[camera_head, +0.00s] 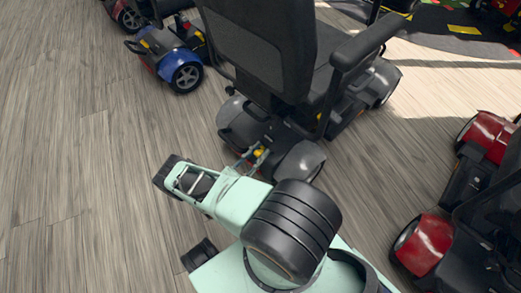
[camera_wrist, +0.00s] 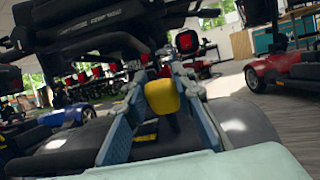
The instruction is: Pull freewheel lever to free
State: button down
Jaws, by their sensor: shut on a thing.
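The freewheel lever has a yellow knob (camera_wrist: 162,97) on a dark stem, low at the rear of a black scooter (camera_head: 262,125). In the wrist view the knob stands between the two blue-grey fingers of my gripper (camera_wrist: 158,84), which is shut on it. In the head view my gripper (camera_head: 250,158) reaches in between the scooter's rear wheels, and the yellow knob (camera_head: 258,153) shows small at its tip. The lever's base is partly hidden by the knob and fingers.
The scooter's seat back (camera_head: 262,45) rises above the lever, and its right rear wheel (camera_head: 300,161) is close to my arm. A blue scooter (camera_head: 178,62) stands at upper left and a red one (camera_head: 425,245) at right. Wooden floor (camera_head: 75,170) is clear at left.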

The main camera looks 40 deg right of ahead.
dwell(0.3)
jog(key=c, duration=1.6)
grip_release()
jog(key=shift+r, duration=5)
